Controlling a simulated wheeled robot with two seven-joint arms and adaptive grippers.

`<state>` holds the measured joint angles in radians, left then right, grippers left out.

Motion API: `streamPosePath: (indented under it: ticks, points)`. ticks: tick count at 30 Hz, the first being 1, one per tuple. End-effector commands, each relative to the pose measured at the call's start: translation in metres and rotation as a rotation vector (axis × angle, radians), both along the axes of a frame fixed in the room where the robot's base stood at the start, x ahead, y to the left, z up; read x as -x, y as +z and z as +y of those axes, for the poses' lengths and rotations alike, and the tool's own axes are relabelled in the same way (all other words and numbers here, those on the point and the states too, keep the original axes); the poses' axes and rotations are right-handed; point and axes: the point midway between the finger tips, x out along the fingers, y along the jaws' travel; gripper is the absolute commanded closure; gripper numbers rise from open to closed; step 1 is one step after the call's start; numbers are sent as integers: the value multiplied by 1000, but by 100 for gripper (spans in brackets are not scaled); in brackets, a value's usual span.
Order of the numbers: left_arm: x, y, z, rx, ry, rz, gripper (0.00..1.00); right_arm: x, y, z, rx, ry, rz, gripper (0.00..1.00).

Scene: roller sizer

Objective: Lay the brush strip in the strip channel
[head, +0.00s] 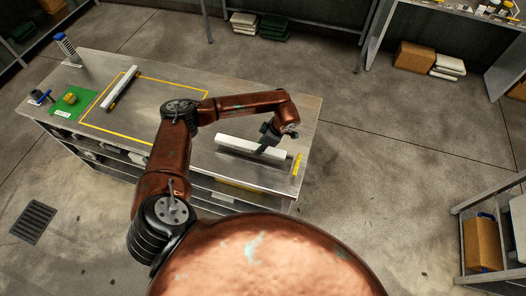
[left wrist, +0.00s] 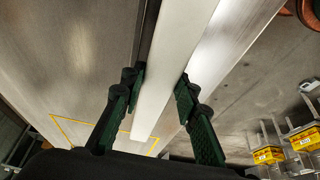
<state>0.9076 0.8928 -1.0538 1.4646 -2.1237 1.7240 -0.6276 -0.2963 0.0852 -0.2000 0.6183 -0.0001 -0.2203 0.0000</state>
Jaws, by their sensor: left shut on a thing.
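A long white bar, which looks like the brush strip (head: 237,143), lies along the right part of the steel bench in the head view. My left gripper (head: 263,148) is shut on it near its right end. In the left wrist view the strip (left wrist: 158,75) runs between the two dark green fingers of my left gripper (left wrist: 160,84). A dark narrow band runs along the strip's left side there. I cannot tell whether this is the strip channel, or whether the strip is seated or just above the bench. My right gripper is not in view.
A green mat (head: 72,104) and a spring-like post (head: 67,47) stand further left. A yellow piece (head: 297,164) lies near the bench's right edge.

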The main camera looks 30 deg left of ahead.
Motion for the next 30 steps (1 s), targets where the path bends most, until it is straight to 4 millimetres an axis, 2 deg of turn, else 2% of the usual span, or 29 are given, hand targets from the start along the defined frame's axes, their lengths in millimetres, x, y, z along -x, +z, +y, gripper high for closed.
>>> streamPosePath:
  ticks: [1, 4, 8, 15, 19, 24, 25, 30]
  points:
    - [-3, -4, -3, 0, 1, 1, 100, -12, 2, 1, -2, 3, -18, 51]
    - [-5, -9, -6, 0, 0, 0, 100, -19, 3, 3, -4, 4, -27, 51]
    - [-7, -16, -12, 0, 0, 1, 100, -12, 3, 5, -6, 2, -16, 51]
    - [-7, -44, -11, 1, 1, -1, 100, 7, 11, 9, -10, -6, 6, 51]
    - [-8, -45, -11, -1, 0, -2, 100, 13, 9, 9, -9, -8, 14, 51]
    - [-8, -48, -11, -1, 0, -2, 100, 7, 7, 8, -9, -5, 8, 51]
    - [-7, -48, -11, 0, 1, -1, 70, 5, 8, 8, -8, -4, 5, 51]
    - [-7, -47, -11, 0, 1, -1, 59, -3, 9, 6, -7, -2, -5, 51]
